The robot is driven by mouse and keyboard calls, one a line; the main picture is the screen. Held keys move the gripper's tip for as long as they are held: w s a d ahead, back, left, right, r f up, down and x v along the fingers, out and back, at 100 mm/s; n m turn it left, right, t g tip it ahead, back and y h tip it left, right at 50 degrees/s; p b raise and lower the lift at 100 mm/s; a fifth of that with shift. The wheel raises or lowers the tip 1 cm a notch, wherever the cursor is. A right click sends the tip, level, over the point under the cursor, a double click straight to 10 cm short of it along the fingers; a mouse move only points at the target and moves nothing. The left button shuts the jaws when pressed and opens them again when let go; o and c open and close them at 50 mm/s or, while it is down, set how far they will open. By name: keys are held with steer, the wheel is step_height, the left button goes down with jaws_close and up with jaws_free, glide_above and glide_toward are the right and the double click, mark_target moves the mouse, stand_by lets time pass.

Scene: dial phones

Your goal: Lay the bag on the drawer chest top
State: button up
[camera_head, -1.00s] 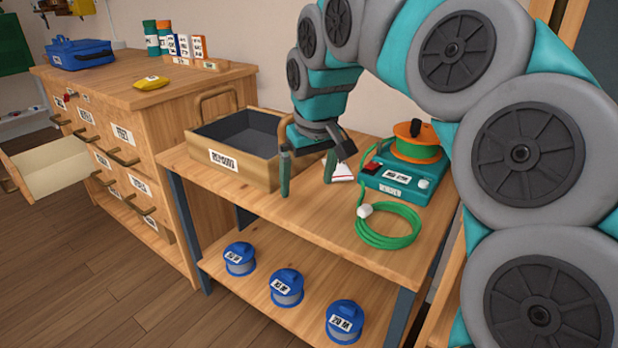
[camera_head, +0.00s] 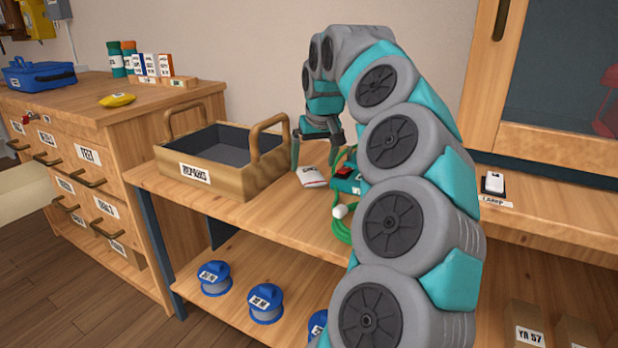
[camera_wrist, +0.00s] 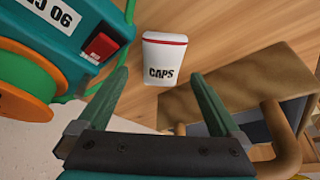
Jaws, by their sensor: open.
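A small white bag (camera_head: 312,177) with a red strip and the label CAPS lies flat on the wooden workbench, between the wooden tray and the green device. It also shows in the wrist view (camera_wrist: 165,58), just beyond my fingertips. My gripper (camera_head: 318,154) is open and empty above the bench by the bag; in the wrist view its two fingers (camera_wrist: 158,80) are spread with the bag ahead of the gap, apart from it. The drawer chest top (camera_head: 60,97) is at the left, with bare wood at its front.
The wooden tray (camera_head: 220,168) with upright handles stands between bag and chest. The green device (camera_head: 346,184) is right of the bag. On the chest are a blue case (camera_head: 38,74), a yellow pouch (camera_head: 118,100) and several containers. A drawer (camera_head: 20,190) stands open.

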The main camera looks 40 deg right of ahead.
mark_target(311, 171)
steer(key=x, duration=0.4)
steer(key=shift+w+a+f, duration=0.1)
steer(key=c, duration=1.5)
